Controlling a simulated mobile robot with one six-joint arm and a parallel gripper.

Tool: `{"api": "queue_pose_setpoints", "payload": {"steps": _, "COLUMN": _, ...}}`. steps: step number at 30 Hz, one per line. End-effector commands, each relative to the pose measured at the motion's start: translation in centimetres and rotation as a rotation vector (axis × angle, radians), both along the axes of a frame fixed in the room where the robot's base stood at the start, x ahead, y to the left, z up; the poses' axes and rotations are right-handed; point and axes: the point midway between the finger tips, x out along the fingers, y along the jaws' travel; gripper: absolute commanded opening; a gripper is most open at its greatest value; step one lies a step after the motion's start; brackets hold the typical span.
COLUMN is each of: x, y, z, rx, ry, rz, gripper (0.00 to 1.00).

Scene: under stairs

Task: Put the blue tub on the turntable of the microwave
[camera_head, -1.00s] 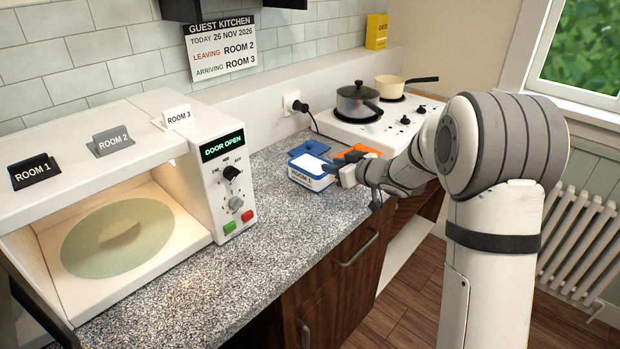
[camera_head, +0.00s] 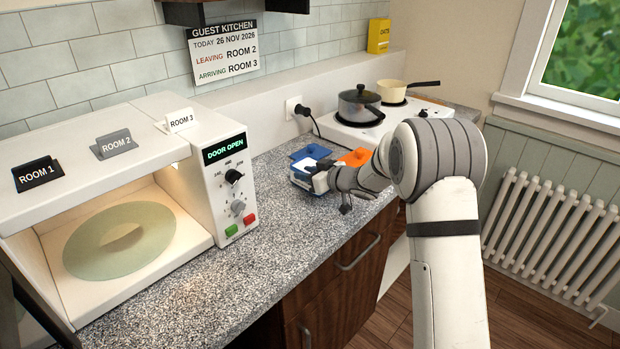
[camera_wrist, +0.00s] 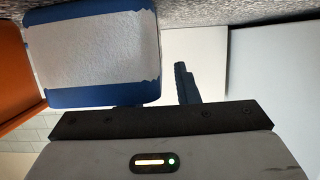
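The blue tub (camera_head: 300,180) stands on the counter right of the microwave. No grip on the tub is visible. The microwave (camera_head: 216,190) is open, and its display reads DOOR OPEN. Its pale green round turntable (camera_head: 120,240) is bare.
A hob (camera_head: 385,122) with two pans stands beyond. Signs for several rooms stand on the microwave. The counter (camera_head: 265,235) between microwave and tub is clear.

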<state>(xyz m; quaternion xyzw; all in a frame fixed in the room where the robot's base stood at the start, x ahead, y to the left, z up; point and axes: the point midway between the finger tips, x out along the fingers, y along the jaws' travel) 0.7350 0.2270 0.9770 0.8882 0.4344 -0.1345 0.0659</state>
Motion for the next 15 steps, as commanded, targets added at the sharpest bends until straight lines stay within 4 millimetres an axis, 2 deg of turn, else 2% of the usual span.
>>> {"api": "queue_pose_setpoints", "payload": {"steps": 2, "x": -0.01, "y": -0.04, "z": 0.01, "rx": 0.0, "ry": 0.0, "rz": 0.0, "gripper": 0.28}}
{"api": "queue_pose_setpoints", "payload": {"steps": 12, "x": 0.0, "y": -0.13, "z": 0.02, "rx": 0.0, "ry": 0.0, "rz": -0.001, "gripper": 0.01}}
{"api": "queue_pose_setpoints", "payload": {"steps": 15, "x": 0.0, "y": -0.14, "z": 0.02, "rx": 0.0, "ry": 0.0, "rz": -0.001, "gripper": 0.0}}
